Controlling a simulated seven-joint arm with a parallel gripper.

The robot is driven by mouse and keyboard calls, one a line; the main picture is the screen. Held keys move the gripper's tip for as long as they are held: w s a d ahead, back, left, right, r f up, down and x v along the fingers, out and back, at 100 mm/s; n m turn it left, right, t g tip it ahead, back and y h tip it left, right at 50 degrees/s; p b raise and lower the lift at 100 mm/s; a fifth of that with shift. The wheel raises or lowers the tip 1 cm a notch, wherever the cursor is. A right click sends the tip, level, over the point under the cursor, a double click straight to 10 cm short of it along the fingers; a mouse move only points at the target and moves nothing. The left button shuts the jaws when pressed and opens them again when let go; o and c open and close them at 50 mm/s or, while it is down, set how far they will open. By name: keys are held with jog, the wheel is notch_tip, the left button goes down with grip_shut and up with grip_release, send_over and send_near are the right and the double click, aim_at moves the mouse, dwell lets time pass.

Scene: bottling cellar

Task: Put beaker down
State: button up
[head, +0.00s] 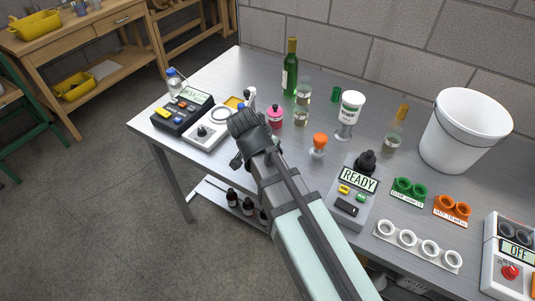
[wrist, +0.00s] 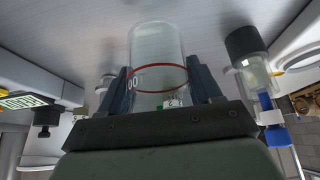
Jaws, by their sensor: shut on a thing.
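My gripper (head: 247,130) is over the left part of the steel bench (head: 225,75), close to a white device with a round ring. In the wrist view the clear glass beaker (wrist: 158,55) is between the two dark blue fingers of my gripper (wrist: 162,85), which is shut on it. The beaker has a red line around it and white markings, and looks empty. In the head view the beaker is hidden behind my gripper and arm. I cannot tell whether its base touches anything.
The white ring device (head: 208,132) and a black device with a display (head: 182,112) stand at the left. A pink bottle (head: 275,118), a green bottle (head: 290,75) and an orange-topped piece (head: 319,143) stand nearby. A white bucket (head: 462,130) and a READY device (head: 350,200) stand further right.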

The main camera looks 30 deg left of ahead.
jog(key=shift+f, duration=1.35)
jog(key=shift+f, duration=0.15)
jog(key=o, duration=1.1)
jog(key=shift+c, duration=0.2)
jog(key=v, duration=1.2)
jog(key=shift+r, duration=0.2)
